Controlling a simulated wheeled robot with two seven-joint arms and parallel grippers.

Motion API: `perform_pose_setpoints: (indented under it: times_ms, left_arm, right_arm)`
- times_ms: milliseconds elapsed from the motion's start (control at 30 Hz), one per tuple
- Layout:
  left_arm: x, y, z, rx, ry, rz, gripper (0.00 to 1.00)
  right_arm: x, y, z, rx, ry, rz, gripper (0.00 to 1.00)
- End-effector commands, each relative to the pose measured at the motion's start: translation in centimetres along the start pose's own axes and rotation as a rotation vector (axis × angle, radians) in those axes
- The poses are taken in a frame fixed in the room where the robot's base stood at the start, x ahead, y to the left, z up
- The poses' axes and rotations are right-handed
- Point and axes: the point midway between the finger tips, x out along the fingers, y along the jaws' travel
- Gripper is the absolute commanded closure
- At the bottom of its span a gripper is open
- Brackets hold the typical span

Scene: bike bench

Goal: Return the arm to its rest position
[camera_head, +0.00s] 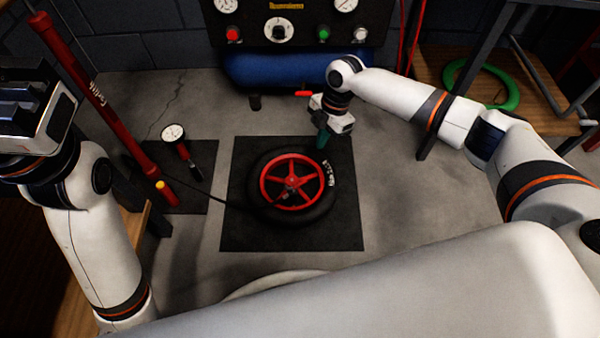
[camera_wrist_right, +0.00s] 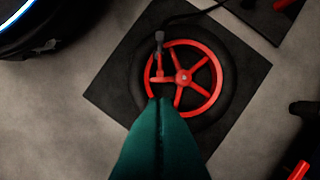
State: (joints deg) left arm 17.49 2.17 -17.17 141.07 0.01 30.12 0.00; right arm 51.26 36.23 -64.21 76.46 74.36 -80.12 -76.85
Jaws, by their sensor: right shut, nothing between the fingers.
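My right gripper (camera_head: 322,138) is shut and empty, held above the far right part of the black mat. In the right wrist view its green fingers (camera_wrist_right: 161,125) are pressed together, with the wheel showing beyond the tips. My left gripper (camera_head: 22,100) is at the left edge of the head view, partly cut off, and its fingertips are not clear. The wheel (camera_head: 310,180) with red spokes and a black tyre lies flat on the black mat (camera_head: 240,235).
A red pump (camera_head: 75,65) leans at the left beside a pressure gauge (camera_head: 173,133) on a second mat. A control panel (camera_head: 260,15) over a blue tank (camera_head: 255,68) stands at the back. A green hose (camera_head: 508,98) lies on the right shelf. Floor right of the mat is clear.

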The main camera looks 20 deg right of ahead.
Motion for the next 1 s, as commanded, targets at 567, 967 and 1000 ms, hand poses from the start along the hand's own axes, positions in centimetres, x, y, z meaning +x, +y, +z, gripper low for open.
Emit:
perform_pose_setpoints:
  times_ms: [567,967,1000]
  left_arm:
    - [-0.4,0.1,-0.3,-0.003,0.018,0.007,0.64]
    - [-0.5,0.3,-0.7,-0.006,0.049,0.018,0.64]
    - [-0.6,0.3,-0.8,-0.008,0.06,0.022,0.64]
  right_arm:
    - [-1.1,0.0,0.0,-0.001,0.0,0.0,1.0]
    - [0.2,-2.3,5.6,0.018,-0.078,-0.195,1.0]
    - [0.3,-3.1,7.8,0.031,-0.119,-0.275,1.0]
